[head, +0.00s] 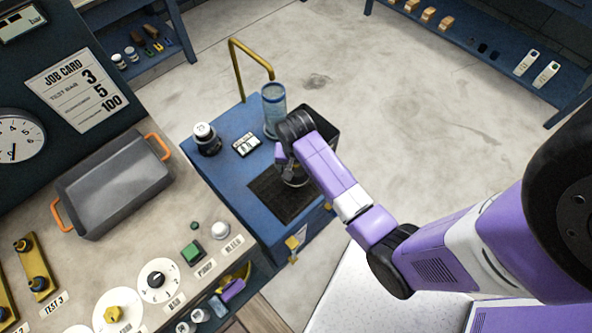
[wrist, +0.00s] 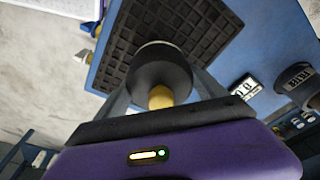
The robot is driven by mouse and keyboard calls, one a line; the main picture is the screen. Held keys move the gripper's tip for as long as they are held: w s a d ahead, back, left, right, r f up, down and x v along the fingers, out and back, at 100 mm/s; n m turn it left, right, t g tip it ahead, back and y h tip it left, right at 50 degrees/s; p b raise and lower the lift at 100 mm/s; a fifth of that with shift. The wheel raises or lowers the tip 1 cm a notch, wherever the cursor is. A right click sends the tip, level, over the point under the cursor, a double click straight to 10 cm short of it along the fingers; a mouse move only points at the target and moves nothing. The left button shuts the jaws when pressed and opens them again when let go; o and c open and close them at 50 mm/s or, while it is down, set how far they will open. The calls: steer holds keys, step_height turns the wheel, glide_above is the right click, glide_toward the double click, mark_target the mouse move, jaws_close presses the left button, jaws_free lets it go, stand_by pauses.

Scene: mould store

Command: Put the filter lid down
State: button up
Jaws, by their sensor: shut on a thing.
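The filter lid (wrist: 160,68) is a dark round piece with a pale rim and a brass knob (wrist: 160,97), seen in the wrist view. My gripper (wrist: 160,92) is shut on it, with a grey finger at either side. In the head view my gripper (head: 291,170) hangs over the blue cabinet, and the lid is mostly hidden beneath it. Behind the lid is a black gridded mat (wrist: 203,35), which also shows in the head view (head: 268,198). I cannot tell whether the lid touches the mat. A clear bluish cylinder (head: 273,112) stands just beyond my gripper.
The blue cabinet top (head: 228,172) also holds a small display (head: 246,145) and a dark, white-topped round piece (head: 206,138). A brass pipe (head: 237,65) arches over its far side. The bench at left carries a grey tray (head: 115,183), a green button (head: 193,253) and dials.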

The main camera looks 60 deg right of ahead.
mark_target(296, 172)
steer(key=shift+f, duration=1.65)
steer(key=o, duration=1.6)
steer(key=shift+f, duration=0.15)
steer(key=shift+c, duration=0.2)
